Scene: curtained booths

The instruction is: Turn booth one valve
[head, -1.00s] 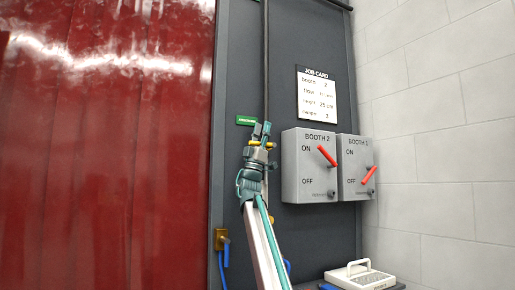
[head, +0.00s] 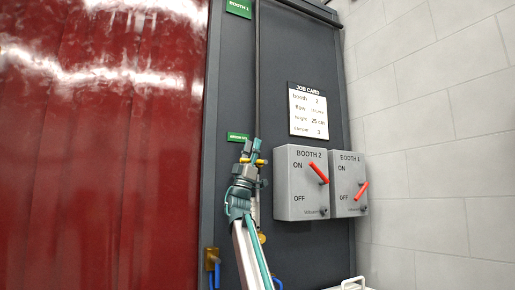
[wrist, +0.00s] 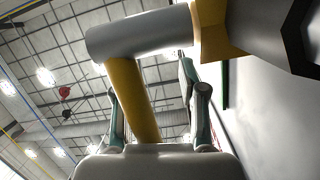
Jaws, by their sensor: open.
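The valve is a yellow handle (head: 259,162) on a dark vertical pipe (head: 258,80), just below a small green label (head: 238,137); a larger sign above reads BOOTH 1 (head: 238,8). My gripper (head: 250,150) is at the valve and covers part of it. In the wrist view, a yellow bar (wrist: 132,98) with a grey cylinder (wrist: 140,33) across its end lies between the two fingers of my gripper (wrist: 158,95). The fingers are apart, with visible gaps beside the bar. A brass-coloured body (wrist: 222,30) joins the cylinder at the right.
Grey switch boxes for BOOTH 2 (head: 301,183) and BOOTH 1 (head: 347,184) with red levers are right of my gripper, below a job card (head: 308,111). A red curtain (head: 100,150) hangs left. A brass fitting (head: 211,259) with a blue handle sits lower left.

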